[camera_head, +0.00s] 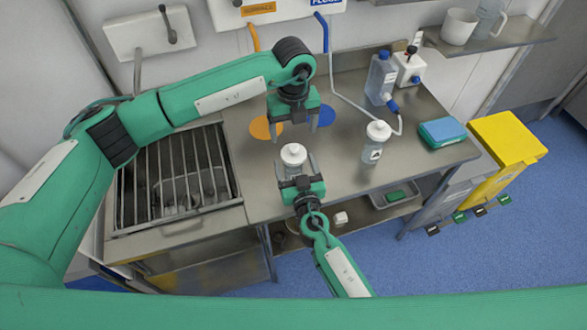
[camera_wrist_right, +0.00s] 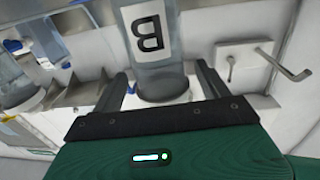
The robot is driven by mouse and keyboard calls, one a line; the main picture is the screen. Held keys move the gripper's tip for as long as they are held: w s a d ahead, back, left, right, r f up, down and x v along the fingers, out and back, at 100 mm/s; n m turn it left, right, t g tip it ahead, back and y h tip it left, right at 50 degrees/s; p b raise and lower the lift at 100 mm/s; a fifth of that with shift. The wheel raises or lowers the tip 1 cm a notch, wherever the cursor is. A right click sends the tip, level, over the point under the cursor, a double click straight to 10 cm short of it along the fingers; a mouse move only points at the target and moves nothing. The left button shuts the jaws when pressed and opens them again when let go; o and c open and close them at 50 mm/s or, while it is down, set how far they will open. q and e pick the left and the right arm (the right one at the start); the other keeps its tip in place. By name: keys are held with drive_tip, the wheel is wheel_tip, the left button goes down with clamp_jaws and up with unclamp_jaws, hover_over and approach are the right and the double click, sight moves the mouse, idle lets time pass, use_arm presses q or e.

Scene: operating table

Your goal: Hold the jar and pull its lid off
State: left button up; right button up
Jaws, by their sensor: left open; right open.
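A clear jar with a white lid (camera_head: 293,154) stands near the front edge of the steel table. In the right wrist view the jar (camera_wrist_right: 150,50) carries a label with a letter B. My right gripper (camera_head: 297,166) is open, with a finger on either side of the jar's body; contact cannot be told. It also shows in the right wrist view (camera_wrist_right: 162,76). My left gripper (camera_head: 295,125) is open and empty, pointing down above and slightly behind the lid. A second white-lidded jar (camera_head: 370,153) stands apart to the right.
An orange disc (camera_head: 262,129) and a blue disc (camera_head: 328,115) lie on the table (camera_head: 335,175) behind the jar. A blue-capped bottle (camera_head: 380,78), a hose and a blue-green pack (camera_head: 442,132) are right. A barred grate (camera_head: 180,180) lies left.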

sight(294, 147)
drive_tip(key=shift+x, duration=2.05)
drive_tip(key=shift+c, duration=0.3)
use_arm(q)
drive_tip(key=shift+o, duration=0.2)
use_arm(e)
drive_tip(key=c, duration=1.4)
use_arm(q)
drive_tip(key=shift+o, duration=0.6)
drive_tip(key=r+m, duration=0.2)
drive_tip(key=shift+m, duration=0.3)
wheel_tip(294, 147, down, 10)
drive_tip(key=m, duration=0.3)
drive_tip(key=shift+r, duration=0.1)
